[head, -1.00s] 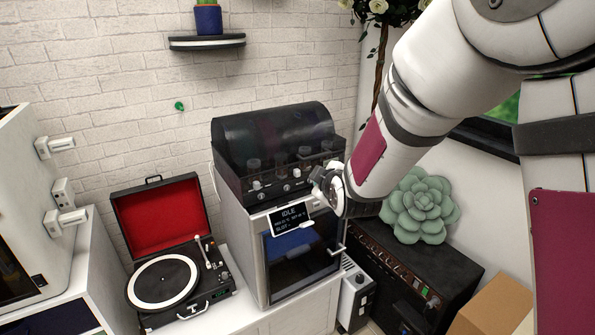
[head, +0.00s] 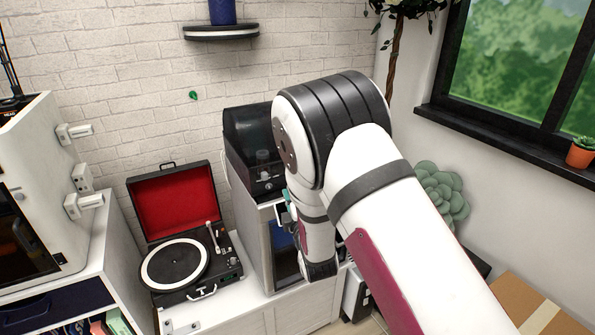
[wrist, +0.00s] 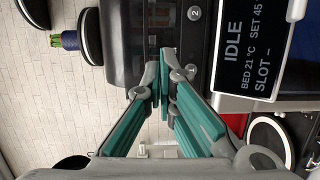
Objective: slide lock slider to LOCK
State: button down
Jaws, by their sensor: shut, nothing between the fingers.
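The machine (head: 262,228) with the dark hood stands on the white cabinet, partly hidden behind my arm in the head view. In the wrist view its dark front panel (wrist: 140,45) carries round knobs, with one marked 2, beside a black display (wrist: 245,60) reading IDLE. I cannot pick out the lock slider or a LOCK mark for certain. My gripper (wrist: 159,85) is shut and empty, its teal fingers together in front of the panel near a knob (wrist: 174,62). Whether the tips touch the panel I cannot tell. In the head view my gripper (head: 288,213) shows only as a small teal patch.
An open record player (head: 175,262) stands left of the machine. A white cabinet unit (head: 30,190) with latches is at the far left. A wall shelf (head: 221,32) hangs above. A green succulent (head: 446,190) and a cardboard box (head: 535,310) are at the right.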

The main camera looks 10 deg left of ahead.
jog(key=shift+w, duration=0.1)
jog(key=x, duration=0.9)
jog(key=shift+w+a, duration=0.1)
jog(key=shift+w, duration=0.15)
jog(key=shift+w+d, duration=0.75)
jog(key=shift+d, duration=0.25)
jog(key=shift+w+d, duration=0.45)
jog(key=shift+d, duration=0.15)
jog(key=w+d, duration=0.2)
jog(key=shift+d+f, duration=0.1)
jog(key=shift+d, duration=0.25)
jog(key=shift+s, duration=0.1)
